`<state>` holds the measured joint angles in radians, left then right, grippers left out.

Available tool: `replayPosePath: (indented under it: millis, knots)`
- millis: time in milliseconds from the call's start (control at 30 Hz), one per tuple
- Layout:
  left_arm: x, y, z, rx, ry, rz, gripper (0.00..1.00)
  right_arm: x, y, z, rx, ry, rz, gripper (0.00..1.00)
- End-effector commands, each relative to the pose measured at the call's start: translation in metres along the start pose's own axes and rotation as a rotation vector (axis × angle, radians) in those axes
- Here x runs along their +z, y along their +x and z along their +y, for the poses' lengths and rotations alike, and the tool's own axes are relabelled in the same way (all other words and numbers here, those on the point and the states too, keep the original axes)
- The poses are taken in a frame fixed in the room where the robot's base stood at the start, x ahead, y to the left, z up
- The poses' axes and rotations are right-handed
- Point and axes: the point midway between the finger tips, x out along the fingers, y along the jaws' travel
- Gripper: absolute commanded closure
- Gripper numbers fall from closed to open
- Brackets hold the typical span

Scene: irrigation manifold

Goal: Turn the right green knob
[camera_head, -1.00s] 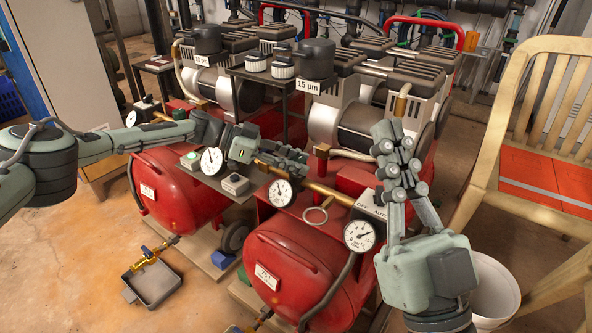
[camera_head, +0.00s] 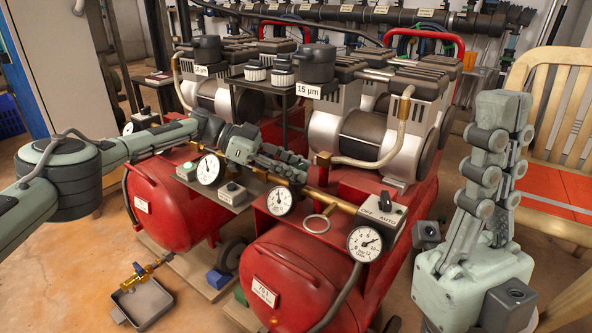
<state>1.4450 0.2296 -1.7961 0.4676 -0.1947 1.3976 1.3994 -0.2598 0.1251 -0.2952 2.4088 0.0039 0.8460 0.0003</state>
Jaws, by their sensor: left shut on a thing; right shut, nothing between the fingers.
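My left gripper (camera_head: 302,174) reaches in from the left. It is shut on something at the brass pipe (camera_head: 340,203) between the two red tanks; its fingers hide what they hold. I cannot make out a green knob there. A small green button (camera_head: 187,168) shows on a box at the left tank. My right gripper (camera_head: 508,108) is shut and empty, fingers pointing up, at the right side, apart from the compressors.
A left gauge (camera_head: 210,169), a middle gauge (camera_head: 281,201) and a right gauge (camera_head: 365,243) sit along the tanks. A grey switch box (camera_head: 382,213) is at the pipe's right end. A wooden chair (camera_head: 535,80) stands right. A drip tray (camera_head: 142,303) lies on the floor.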

Motion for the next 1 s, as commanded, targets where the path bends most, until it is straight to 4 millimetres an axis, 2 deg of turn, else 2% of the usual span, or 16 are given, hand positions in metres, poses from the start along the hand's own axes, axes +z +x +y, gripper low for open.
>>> replayPosePath:
  millis: [267,300,433,767,867,1000]
  knots:
    - [-0.003,0.002,-0.001,0.000,0.003,0.005,0.95,0.000,0.000,0.000,-0.001,0.000,0.000,1.00]
    - [-0.003,0.002,-0.001,0.000,0.003,0.005,0.61,0.000,0.000,0.000,-0.001,0.000,0.000,1.00]
    - [-0.002,0.001,0.000,0.000,0.002,0.003,0.45,0.000,0.000,0.000,-0.001,0.000,0.000,1.00]
    - [-0.001,-0.002,0.000,-0.001,0.001,0.001,0.44,0.000,0.000,0.000,0.001,0.000,0.002,1.00]
    - [-0.001,-0.012,-0.001,-0.004,0.001,0.001,0.44,0.000,0.000,0.000,0.001,0.000,0.001,1.00]
    - [-0.001,-0.036,-0.002,-0.005,0.001,0.002,0.44,0.000,0.000,0.000,0.001,0.000,0.001,1.00]
